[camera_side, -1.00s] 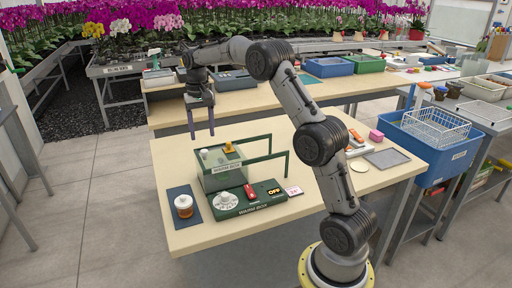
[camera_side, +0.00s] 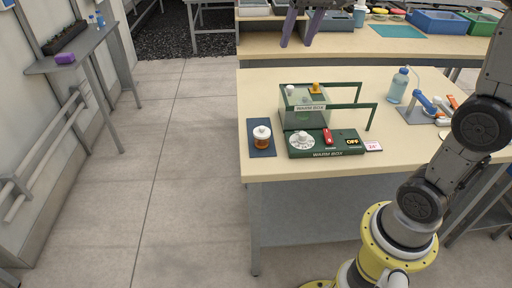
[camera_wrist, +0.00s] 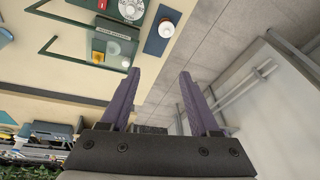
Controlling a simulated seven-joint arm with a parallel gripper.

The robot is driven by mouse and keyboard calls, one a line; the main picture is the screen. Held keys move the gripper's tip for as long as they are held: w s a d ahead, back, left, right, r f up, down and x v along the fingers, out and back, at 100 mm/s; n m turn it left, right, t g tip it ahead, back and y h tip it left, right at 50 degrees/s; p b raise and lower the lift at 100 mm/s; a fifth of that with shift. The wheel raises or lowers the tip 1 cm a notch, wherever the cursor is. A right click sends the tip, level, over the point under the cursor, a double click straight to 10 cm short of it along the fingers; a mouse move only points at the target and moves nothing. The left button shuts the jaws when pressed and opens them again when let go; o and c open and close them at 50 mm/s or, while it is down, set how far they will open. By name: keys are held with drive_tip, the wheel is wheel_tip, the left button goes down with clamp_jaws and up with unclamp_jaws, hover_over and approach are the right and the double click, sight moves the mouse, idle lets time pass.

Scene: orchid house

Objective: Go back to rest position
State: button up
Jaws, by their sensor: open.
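My gripper (camera_side: 297,42) is open and empty, at the top edge of the side view, with purple fingers pointing down. It appears above and behind the warm box, apart from it. In the wrist view the two fingers of my gripper (camera_wrist: 159,73) are spread with nothing between them. The green warm box (camera_side: 347,150) stands on the front table, with a clear chamber, a white dial, a red switch and an OFF display. Its green rails also show in the wrist view (camera_wrist: 72,59). Most of my upper arm is out of the side view.
A small amber jar with a white lid (camera_side: 262,141) stands on a dark blue mat (camera_side: 260,152), left of the box. A clear bottle (camera_side: 397,88) stands to the right. A second bench (camera_side: 350,45) with tubs is behind. Open floor lies left.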

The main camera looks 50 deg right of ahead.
drive_tip(key=s+a+f+n+t, duration=0.1)
drive_tip(key=s+a, duration=0.2)
drive_tip(key=s, duration=0.4)
drive_tip(key=s+a+f+n+t, duration=0.1)
drive_tip(key=s+a+n, duration=0.15)
drive_tip(key=s, duration=0.35)
drive_tip(key=s+a+f+n, duration=0.2)
drive_tip(key=s+f, duration=0.5)
drive_tip(key=f, duration=0.1)
drive_tip(key=shift+s+f+y, duration=0.15)
drive_tip(key=shift+f+y, duration=0.25)
